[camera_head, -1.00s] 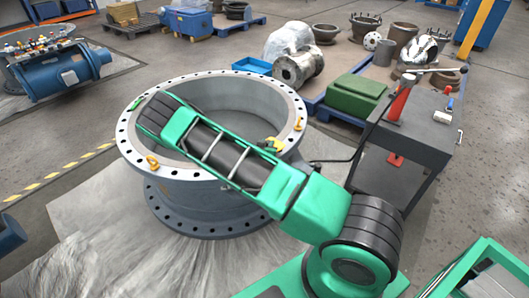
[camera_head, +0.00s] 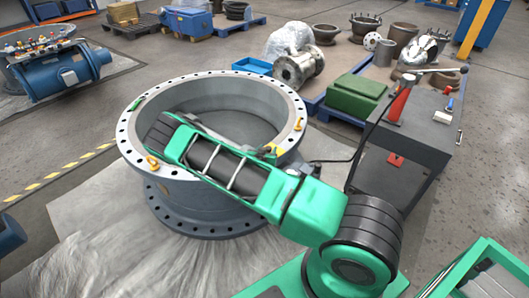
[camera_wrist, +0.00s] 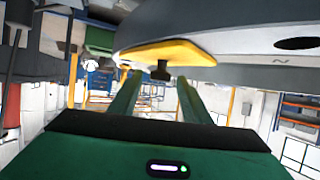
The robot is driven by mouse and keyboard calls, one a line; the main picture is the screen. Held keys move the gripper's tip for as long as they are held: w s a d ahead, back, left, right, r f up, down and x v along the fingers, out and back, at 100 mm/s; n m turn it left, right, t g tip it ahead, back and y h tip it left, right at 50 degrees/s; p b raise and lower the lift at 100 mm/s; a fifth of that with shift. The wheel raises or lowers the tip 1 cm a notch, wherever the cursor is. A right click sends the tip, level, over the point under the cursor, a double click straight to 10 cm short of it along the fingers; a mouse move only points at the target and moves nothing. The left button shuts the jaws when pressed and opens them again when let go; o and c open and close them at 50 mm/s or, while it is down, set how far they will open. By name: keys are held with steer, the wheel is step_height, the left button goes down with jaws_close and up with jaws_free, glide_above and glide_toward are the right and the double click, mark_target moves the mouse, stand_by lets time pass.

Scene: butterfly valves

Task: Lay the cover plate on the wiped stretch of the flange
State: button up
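The yellow cover plate (camera_wrist: 168,50) with a dark knob (camera_wrist: 162,71) lies against the face of the grey flange (camera_wrist: 245,40) in the wrist view, which looks upside down. In the head view, a small part of the plate (camera_head: 268,151) shows on the near right of the flange rim (camera_head: 130,143), beside my arm. My gripper (camera_wrist: 160,80) has its two green fingers apart. The knob appears in the gap near the fingertips, with space on both sides. My arm hides the gripper in the head view. A wiped stretch cannot be made out.
Orange eyebolts stand on the rim at left (camera_head: 152,162) and right (camera_head: 299,124). A green item (camera_head: 137,103) sits on the rim's far left. A dark cart (camera_head: 415,135) with a red tool stands at right. The flange's opening is clear beyond my arm.

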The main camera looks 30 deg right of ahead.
steer(key=v, duration=1.2)
steer(key=s+d+r+m+g+y, duration=0.1)
steer(key=s+d+r+m+g, duration=0.1)
steer(key=s+d+r+g, duration=0.45)
steer(key=s+d+r+m+g+y, duration=0.1)
steer(key=s+d+r+m+g, duration=0.15)
steer(key=s+r, duration=0.7)
steer(key=s+a+r+n+y, duration=0.3)
steer(key=s+r, duration=0.5)
steer(key=s, duration=0.3)
steer(key=s+a+r+n+y, duration=0.4)
steer(key=s+a+r, duration=0.3)
steer(key=s, duration=0.5)
steer(key=shift+a+r+y, duration=0.2)
steer(key=shift+r+y, duration=0.2)
steer(key=shift+r, duration=0.55)
steer(key=shift+w, duration=0.1)
